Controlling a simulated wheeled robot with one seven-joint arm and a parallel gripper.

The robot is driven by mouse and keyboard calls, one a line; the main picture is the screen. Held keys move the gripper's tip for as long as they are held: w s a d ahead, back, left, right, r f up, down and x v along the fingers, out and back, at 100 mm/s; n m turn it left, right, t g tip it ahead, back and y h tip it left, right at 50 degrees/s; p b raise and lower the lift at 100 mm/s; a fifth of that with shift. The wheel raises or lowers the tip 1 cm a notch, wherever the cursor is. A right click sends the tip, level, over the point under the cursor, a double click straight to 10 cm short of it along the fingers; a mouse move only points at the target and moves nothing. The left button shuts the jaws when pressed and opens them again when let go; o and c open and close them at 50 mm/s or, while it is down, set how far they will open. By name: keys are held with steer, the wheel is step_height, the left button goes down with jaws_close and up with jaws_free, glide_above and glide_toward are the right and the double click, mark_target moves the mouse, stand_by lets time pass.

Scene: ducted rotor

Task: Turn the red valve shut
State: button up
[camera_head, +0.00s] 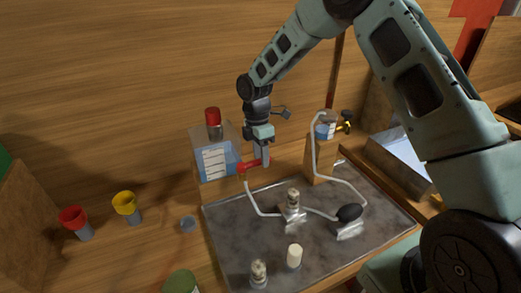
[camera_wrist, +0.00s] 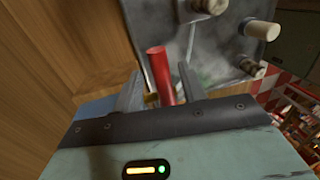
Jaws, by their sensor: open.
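The red valve handle (camera_head: 248,165) sticks out at the lower right of a clear container of blue liquid (camera_head: 216,162) with a white label. My gripper (camera_head: 262,160) hangs down beside the handle in the head view. In the wrist view, the handle (camera_wrist: 160,72) is a red bar rising between my two open fingers (camera_wrist: 161,84), with gaps on both sides. A bit of yellow metal (camera_wrist: 151,99) shows at its base. I cannot tell whether a finger touches the handle. The rest of the valve body is mostly hidden.
A grey tray (camera_head: 225,240) holds metal fittings, a white tube and a black bulb (camera_head: 349,213). A second blue bottle (camera_head: 325,128) stands behind right.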

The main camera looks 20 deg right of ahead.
steer(key=w+r+b, duration=0.3)
steer(key=r, duration=1.4)
steer(key=shift+w, duration=0.2)
steer(key=s+a+m+t, duration=0.1)
steer(key=s+a+m, duration=0.3)
steer(key=s+a, duration=1.05)
steer(key=s+d+f+m, duration=0.1)
steer(key=s+f+m, duration=0.1)
steer(key=s, duration=0.9)
steer(key=s+d+f+m+t, duration=0.1)
steer(key=s+m, duration=0.3)
steer(key=s, duration=0.7)
steer(key=shift+s+f+m+y, duration=0.3)
steer(key=shift+s+f, duration=0.1)
steer(key=shift+f, duration=0.4)
